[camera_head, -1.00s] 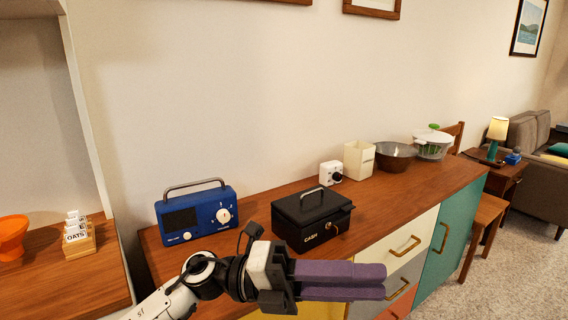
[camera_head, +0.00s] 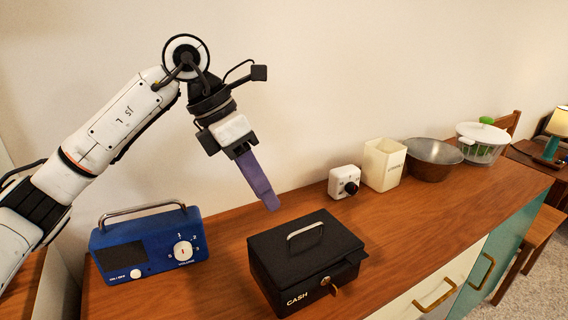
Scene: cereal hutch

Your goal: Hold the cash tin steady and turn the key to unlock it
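The black cash tin (camera_head: 322,262) stands on the wooden cabinet top, its lid closed and a grey handle on top. A small brass key (camera_head: 334,290) shows at the lock on its front, right of the word CASH. My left gripper (camera_head: 270,205) hangs above and behind the tin, its purple fingers pointing down and clear of it. The fingers overlap from this side, so I cannot tell whether they are open or shut. Nothing shows held in them. My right gripper is not in view.
A blue radio (camera_head: 150,247) stands left of the tin. A white dial box (camera_head: 344,181), a cream canister (camera_head: 384,164), a metal bowl (camera_head: 433,160) and a salad spinner (camera_head: 482,142) line the back to the right. The cabinet top (camera_head: 410,220) is clear right of the tin.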

